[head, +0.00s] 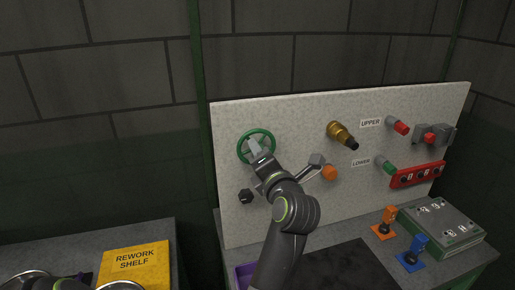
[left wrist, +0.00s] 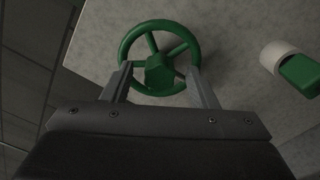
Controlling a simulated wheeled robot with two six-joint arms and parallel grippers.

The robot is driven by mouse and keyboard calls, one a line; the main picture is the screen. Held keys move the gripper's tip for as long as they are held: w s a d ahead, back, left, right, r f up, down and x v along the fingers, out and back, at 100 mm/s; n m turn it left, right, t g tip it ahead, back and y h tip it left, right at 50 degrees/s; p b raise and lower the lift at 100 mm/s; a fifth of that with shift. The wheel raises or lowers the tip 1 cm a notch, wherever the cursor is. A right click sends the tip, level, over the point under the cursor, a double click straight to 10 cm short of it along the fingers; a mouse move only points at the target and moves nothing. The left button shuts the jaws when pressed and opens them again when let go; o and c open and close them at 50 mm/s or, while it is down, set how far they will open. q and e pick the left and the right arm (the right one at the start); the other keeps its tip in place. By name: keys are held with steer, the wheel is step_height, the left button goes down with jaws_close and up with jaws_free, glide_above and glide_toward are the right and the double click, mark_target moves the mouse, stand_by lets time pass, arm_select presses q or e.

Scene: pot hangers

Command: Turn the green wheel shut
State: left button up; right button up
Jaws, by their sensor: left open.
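The green wheel (head: 243,143) is mounted on the left part of the pale upright panel. It is a spoked ring with a hub, and the wheel also shows in the left wrist view (left wrist: 160,72). My left gripper (head: 257,148) is right at the wheel, with its arm covering the wheel's lower right. In the left wrist view my left gripper (left wrist: 161,72) is open, with one finger on each side of the hub, overlapping the lower rim. I cannot tell whether the fingers touch the rim. My right gripper is not in view.
The panel (head: 290,120) also carries an orange knob (head: 329,172), a brass fitting (head: 341,134), a red valve (head: 400,127) and a green handle (head: 388,167). Orange (head: 385,222) and blue (head: 413,253) levers and a grey box (head: 441,222) stand on the bench. A yellow rework shelf sign (head: 136,264) is at left.

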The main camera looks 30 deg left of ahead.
arm_select(q)
steer(key=n, duration=1.8)
